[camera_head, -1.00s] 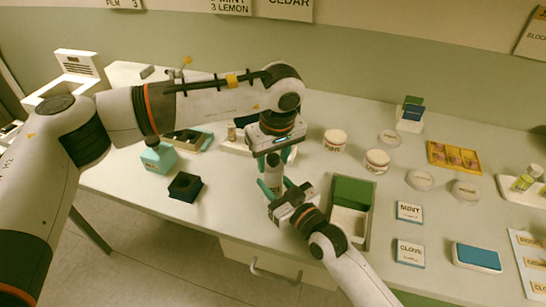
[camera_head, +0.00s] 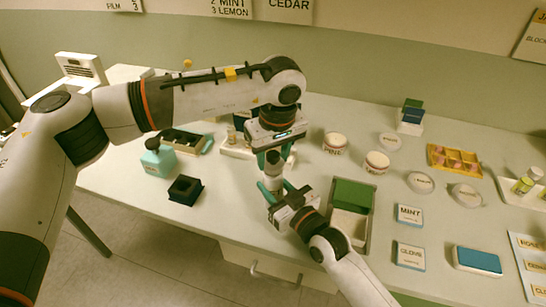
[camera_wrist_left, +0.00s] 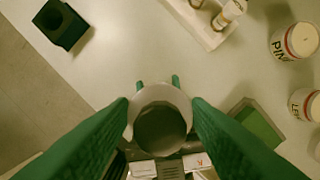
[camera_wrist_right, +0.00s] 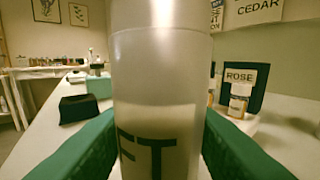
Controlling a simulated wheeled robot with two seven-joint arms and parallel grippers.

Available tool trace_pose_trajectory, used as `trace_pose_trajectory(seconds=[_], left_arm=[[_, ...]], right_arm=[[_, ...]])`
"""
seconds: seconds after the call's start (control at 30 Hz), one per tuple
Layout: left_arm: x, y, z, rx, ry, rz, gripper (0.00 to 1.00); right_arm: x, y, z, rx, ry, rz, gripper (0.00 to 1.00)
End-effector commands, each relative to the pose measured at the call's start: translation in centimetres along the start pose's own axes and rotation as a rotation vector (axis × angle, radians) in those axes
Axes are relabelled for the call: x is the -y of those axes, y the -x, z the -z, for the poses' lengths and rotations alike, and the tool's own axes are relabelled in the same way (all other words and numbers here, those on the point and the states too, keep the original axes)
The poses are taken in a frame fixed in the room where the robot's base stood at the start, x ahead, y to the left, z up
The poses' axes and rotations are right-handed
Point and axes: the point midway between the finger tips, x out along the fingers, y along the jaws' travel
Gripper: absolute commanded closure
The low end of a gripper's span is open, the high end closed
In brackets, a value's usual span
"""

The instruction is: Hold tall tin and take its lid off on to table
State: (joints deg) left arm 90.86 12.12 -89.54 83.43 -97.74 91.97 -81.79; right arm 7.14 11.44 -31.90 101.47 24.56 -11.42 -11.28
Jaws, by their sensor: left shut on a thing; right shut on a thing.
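The tall tin (camera_wrist_right: 158,110) stands upright between my two grippers, pale and cylindrical, with dark letters "FT" showing in the right wrist view. Its smooth metallic lid (camera_wrist_right: 160,15) is at the top of that view. My right gripper (camera_head: 270,191) is shut around the tin's body from the front. My left gripper (camera_head: 273,157) comes down from above and is shut on the lid; the round lid top (camera_wrist_left: 160,128) shows between its green fingers. The lid looks in line with the body. I cannot tell whether there is a gap between them.
White jars (camera_head: 335,143), labelled cards (camera_head: 410,215) and round discs stand farther right. Table between dark box and tin is clear.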

Motion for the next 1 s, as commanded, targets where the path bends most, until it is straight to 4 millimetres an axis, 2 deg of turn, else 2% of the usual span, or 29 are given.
trace_pose_trajectory(seconds=[0.47, 0.8, 1.0], left_arm=[[0.0, 0.5, -0.1, 0.001, 0.000, 0.000, 0.84], [0.0, 4.1, -0.6, 0.002, 0.000, 0.002, 0.84], [0.0, 4.4, -0.6, 0.000, -0.001, 0.000, 0.84]], right_arm=[[0.0, 0.0, 0.2, -0.004, 0.000, 0.000, 1.00], [0.0, 0.0, 0.2, -0.004, 0.001, 0.000, 1.00], [0.0, 0.0, 0.2, -0.004, 0.000, 0.000, 1.00]])
